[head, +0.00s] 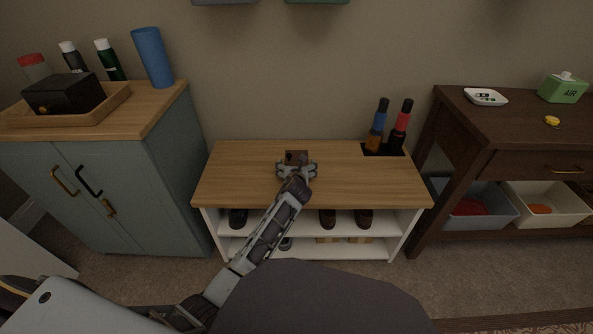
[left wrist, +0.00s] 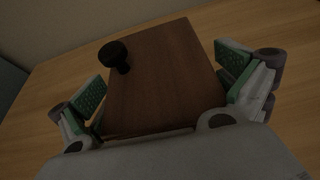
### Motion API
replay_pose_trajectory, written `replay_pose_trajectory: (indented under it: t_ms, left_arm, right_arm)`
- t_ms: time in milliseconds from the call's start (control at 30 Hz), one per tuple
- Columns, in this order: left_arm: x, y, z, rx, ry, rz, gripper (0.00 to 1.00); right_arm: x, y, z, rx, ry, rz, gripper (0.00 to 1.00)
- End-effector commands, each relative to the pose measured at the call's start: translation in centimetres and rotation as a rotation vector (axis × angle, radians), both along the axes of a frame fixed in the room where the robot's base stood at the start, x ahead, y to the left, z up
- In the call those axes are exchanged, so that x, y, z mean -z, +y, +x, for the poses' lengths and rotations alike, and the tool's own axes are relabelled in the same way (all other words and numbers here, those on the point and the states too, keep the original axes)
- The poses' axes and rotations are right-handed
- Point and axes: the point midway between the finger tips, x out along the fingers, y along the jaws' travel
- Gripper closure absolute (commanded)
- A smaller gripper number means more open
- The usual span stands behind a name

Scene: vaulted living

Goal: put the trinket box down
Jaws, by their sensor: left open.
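The trinket box (head: 296,156) is a small dark brown wooden box on the light wooden top of the low shoe bench (head: 235,170). In the left wrist view the box (left wrist: 165,75) fills the middle, with a black round knob (left wrist: 115,56) on it. My left gripper (head: 296,168) is at the box, its arm reaching in from below. In the left wrist view its green-padded fingers (left wrist: 165,88) stand open on either side of the box, with a gap showing at the right finger. The underside of the box is hidden. My right gripper is not in view.
Bottles stand in a dark holder (head: 383,149) at the bench's back right. A teal cabinet (head: 165,180) with a wooden tray (head: 120,98) and a blue cylinder (head: 153,57) is at left. A dark table (head: 475,118) stands at right. The bench top is clear around the box.

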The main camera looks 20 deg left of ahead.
Motion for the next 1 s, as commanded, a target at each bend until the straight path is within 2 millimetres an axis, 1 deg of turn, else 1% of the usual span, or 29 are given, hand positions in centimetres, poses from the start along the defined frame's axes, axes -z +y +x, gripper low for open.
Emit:
replay_pose_trajectory:
  t_ms: [300,333,700,767,800,1000]
  left_arm:
    - [0.00,0.00,-0.02,0.000,0.000,0.000,0.00]
    - [0.01,0.01,-0.03,0.000,0.001,0.000,0.01]
    - [0.04,0.02,-0.04,-0.001,0.001,0.000,0.49]
    - [-0.06,0.01,0.00,0.000,-0.001,0.000,0.50]
    - [-0.05,0.02,0.00,0.000,-0.001,0.000,0.55]
    - [-0.05,0.03,-0.02,0.000,0.000,0.000,0.55]
  right_arm:
    - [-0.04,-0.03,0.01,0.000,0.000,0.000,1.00]
    - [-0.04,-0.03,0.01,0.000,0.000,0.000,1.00]
    - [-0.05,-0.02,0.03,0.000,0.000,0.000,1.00]
    - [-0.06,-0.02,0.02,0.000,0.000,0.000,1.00]
    - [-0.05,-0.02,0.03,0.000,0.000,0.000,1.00]
    - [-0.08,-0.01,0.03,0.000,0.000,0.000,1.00]
